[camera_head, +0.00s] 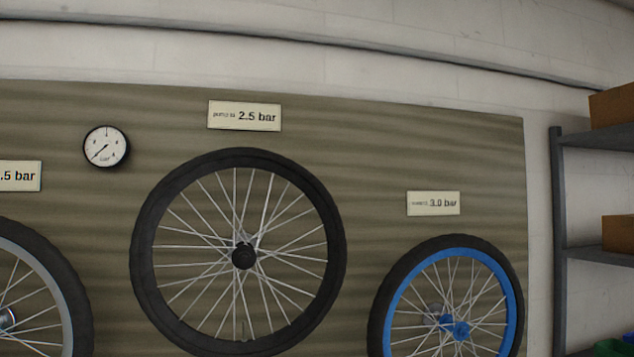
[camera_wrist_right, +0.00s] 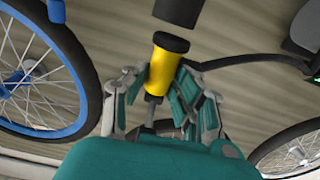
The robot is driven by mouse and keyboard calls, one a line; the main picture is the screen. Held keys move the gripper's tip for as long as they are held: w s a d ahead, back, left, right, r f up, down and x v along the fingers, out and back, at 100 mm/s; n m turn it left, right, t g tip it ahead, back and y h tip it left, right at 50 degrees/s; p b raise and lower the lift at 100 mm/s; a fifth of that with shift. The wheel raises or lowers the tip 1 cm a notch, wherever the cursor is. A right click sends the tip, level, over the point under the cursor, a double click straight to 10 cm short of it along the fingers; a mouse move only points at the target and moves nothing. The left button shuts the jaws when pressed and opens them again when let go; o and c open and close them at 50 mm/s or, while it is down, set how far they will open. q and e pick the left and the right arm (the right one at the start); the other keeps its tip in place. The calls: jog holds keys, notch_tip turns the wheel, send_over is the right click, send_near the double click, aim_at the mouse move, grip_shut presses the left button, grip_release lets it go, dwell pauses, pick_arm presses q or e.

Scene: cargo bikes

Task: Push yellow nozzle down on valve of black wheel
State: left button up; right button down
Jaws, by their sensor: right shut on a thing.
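The black wheel (camera_head: 143,253) hangs on the board in the middle of the head view. Its small valve (camera_head: 240,328) stands up from the inside of the rim at the bottom. The yellow nozzle (camera_wrist_right: 159,67) with a black end shows in the right wrist view. My right gripper (camera_wrist_right: 157,88) is shut on the yellow nozzle, with its teal fingers on either side. The right gripper and nozzle do not show in the head view, and the valve cannot be made out in the wrist view. My left gripper is in neither view.
A blue-rimmed wheel (camera_head: 394,308) hangs at right and a grey-rimmed wheel (camera_head: 76,318) at left. A gauge (camera_head: 106,146) and pressure signs are on the board. A shelf (camera_head: 596,134) stands at far right. A black hose (camera_wrist_right: 240,60) runs right of the gripper in the wrist view.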

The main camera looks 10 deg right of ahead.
pick_arm(q)
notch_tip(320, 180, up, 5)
jog(key=p, duration=0.4)
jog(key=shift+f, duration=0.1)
pick_arm(e)
jog(key=s, duration=0.7)
jog(key=shift+s+d, duration=0.15)
jog(key=shift+s, duration=0.25)
jog(key=shift+r, duration=0.1)
